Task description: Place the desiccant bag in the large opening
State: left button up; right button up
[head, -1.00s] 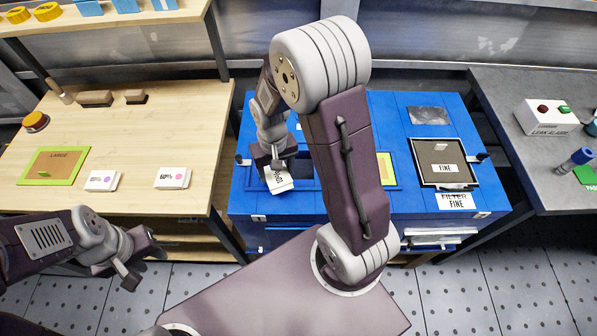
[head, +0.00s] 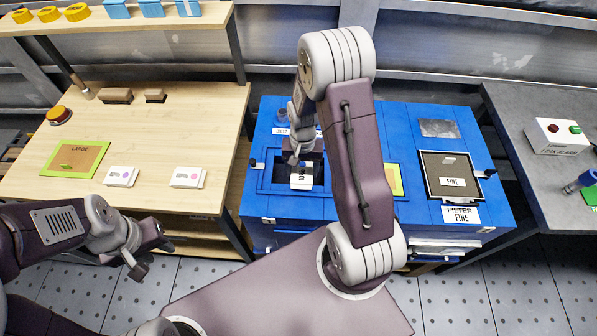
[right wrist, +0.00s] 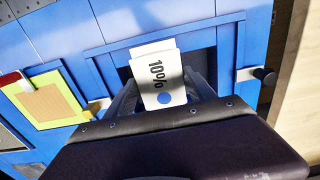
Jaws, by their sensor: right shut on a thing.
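The gripper's fingers (right wrist: 163,103) are partly hidden by my wrist in that view. My left gripper (head: 150,258) is open and empty, in front of the wooden bench.
The wooden bench (head: 170,130) at left holds a green-edged "LARGE" mat (head: 75,158) and two white packets (head: 121,176) (head: 187,177). A black-framed "FINE" panel (head: 451,172) and a yellow-green panel (right wrist: 45,98) lie on the cabinet. A grey bench (head: 530,110) stands at right.

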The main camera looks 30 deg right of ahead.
aim_at(298, 172)
jog(key=w+f, duration=0.1)
jog(key=w, duration=0.2)
jog(key=shift+d+f, duration=0.15)
jog(key=shift+f, duration=2.3)
jog(key=shift+f, duration=0.15)
jog(key=o, duration=1.5)
notch_tip(298, 172, up, 12)
jog(key=shift+r, duration=0.25)
jog(key=s+a+r+n, duration=0.1)
jog(key=s+a+n, duration=0.1)
jog(key=s, duration=0.2)
jog(key=s+a+r+n, duration=0.2)
jog(key=s+a, duration=0.1)
jog(key=s, duration=0.1)
jog(key=s+a+r+n+t, duration=0.1)
jog(key=s+a+n, duration=0.1)
jog(key=s, duration=0.2)
jog(key=shift+s+a+r, duration=0.2)
jog(key=shift+r, duration=0.05)
